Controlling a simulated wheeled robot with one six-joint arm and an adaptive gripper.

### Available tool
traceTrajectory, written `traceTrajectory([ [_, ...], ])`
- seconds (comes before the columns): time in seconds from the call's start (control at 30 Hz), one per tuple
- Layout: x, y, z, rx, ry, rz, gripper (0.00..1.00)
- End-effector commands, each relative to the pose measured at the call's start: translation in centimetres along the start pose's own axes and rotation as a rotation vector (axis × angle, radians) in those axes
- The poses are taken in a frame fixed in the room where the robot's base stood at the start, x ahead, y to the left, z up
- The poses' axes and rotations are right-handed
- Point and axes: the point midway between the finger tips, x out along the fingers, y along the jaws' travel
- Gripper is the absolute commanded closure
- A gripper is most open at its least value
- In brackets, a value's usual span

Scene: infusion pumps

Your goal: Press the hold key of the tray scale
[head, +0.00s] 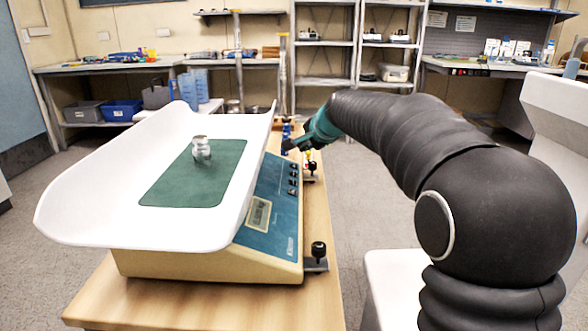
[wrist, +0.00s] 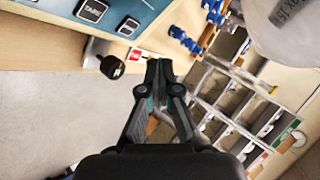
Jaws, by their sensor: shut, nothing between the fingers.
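The tray scale has a cream body (head: 205,266), a white curved tray (head: 95,205) and a sloped blue panel (head: 262,240) on its right side. The panel carries a small display (head: 259,214) and a row of dark keys (head: 293,180). In the wrist view a key marked TARE (wrist: 92,10) and another key (wrist: 128,26) show at the upper left; I cannot tell which key is hold. My gripper (head: 289,146) is shut and empty near the panel's far end. In the wrist view its fingertips (wrist: 159,66) are apart from the keys, to their lower right.
A silver metal weight (head: 201,150) stands on the green mat (head: 180,190) in the tray. Blue items (wrist: 185,40) lie near the gripper. Shelves (head: 325,80) stand at the back.

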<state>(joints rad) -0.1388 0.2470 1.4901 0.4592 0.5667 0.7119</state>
Motion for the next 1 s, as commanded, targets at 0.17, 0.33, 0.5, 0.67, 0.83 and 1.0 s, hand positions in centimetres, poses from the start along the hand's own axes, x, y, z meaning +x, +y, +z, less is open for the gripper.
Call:
traceTrajectory([
  [0.17,1.5,1.2,1.0,0.0,0.0,0.001,1.0],
  [0.33,2.1,1.6,1.5,0.001,0.001,-0.001,1.0],
  [0.5,2.2,1.6,1.6,0.0,0.001,-0.001,1.0],
  [0.67,2.2,1.6,1.6,0.0,0.001,0.0,1.0],
  [0.83,2.2,1.6,1.6,0.0,0.001,0.0,1.0],
  [1.0,2.2,1.6,1.6,0.0,0.001,0.0,1.0],
])
